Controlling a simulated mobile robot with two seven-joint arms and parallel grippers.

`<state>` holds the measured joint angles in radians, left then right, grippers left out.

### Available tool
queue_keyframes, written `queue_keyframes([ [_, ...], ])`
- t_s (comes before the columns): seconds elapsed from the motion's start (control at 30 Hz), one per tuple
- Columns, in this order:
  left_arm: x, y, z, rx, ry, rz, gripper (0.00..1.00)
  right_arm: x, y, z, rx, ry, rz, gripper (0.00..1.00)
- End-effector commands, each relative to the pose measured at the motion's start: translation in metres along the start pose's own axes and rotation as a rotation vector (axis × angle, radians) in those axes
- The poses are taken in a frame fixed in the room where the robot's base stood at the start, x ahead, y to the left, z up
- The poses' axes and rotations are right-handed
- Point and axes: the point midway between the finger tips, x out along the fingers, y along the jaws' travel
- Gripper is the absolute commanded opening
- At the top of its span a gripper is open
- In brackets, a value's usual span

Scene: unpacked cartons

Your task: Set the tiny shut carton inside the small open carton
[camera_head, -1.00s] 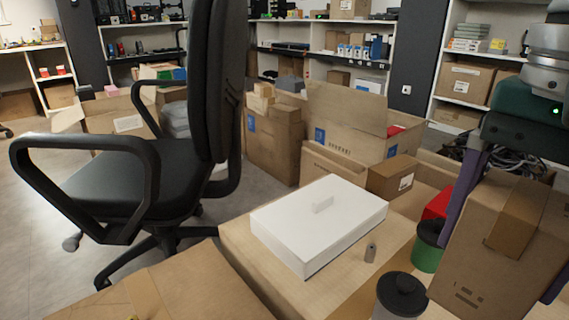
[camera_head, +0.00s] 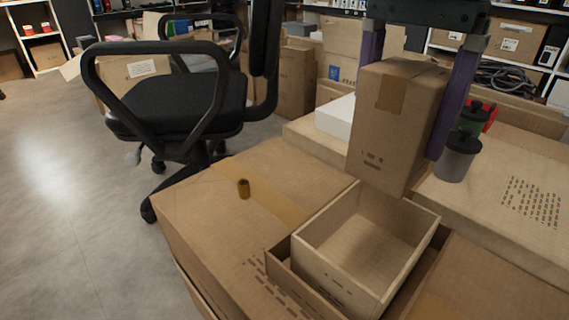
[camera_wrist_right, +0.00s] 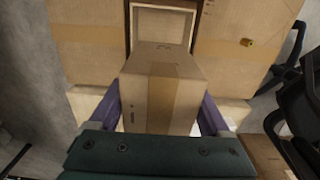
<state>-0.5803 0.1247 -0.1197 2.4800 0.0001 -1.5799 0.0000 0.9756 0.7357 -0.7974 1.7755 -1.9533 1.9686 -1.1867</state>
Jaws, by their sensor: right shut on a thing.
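The tiny shut carton (camera_head: 392,125) is a brown taped box, held upright and slightly tilted between the purple fingers of my right gripper (camera_head: 405,100). It also shows in the right wrist view (camera_wrist_right: 160,95), with a finger on either side. The small open carton (camera_head: 322,268) is a light, open-topped box at the lower right of the head view, empty inside as far as I see. The held carton is above and behind its far edge. In the right wrist view the open carton (camera_wrist_right: 163,10) is at the top, partly hidden by the held one. My left gripper is out of view.
Large brown cartons (camera_head: 215,200) surround the open carton. A small brass-coloured cylinder (camera_head: 243,188) stands on the left one. A grey lidded canister (camera_head: 457,158) and a white box (camera_head: 335,117) stand behind. A black office chair (camera_head: 185,105) is at left.

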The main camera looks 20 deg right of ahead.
Motion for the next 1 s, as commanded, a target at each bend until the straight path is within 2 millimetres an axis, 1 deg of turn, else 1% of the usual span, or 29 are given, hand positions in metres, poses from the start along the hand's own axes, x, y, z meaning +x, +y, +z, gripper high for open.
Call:
queue_keyframes([
  [0.03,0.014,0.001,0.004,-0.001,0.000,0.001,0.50,0.024,0.001,0.001,0.000,-0.003,0.005,0.11],
  [0.1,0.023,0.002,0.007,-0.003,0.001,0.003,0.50,0.045,0.001,0.001,-0.001,-0.003,0.004,0.11],
  [0.2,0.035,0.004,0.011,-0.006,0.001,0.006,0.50,0.073,0.001,0.001,-0.001,-0.002,0.003,0.11],
  [0.3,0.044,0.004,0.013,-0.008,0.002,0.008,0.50,0.094,0.000,0.001,-0.001,-0.002,0.002,0.11],
  [0.4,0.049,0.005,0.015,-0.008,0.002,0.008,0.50,0.106,0.000,0.000,-0.002,0.000,0.000,0.11],
  [0.57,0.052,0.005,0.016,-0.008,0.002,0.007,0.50,0.115,0.000,0.000,-0.002,0.000,-0.001,0.11],
  [0.8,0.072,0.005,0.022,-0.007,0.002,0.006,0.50,0.152,0.000,0.001,-0.002,-0.001,0.001,0.11],
  [0.87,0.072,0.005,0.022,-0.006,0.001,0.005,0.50,0.154,0.000,0.001,-0.002,0.000,0.000,0.11],
  [1.0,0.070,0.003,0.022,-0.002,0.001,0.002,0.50,0.152,0.000,0.000,-0.003,0.000,-0.002,0.11],
])
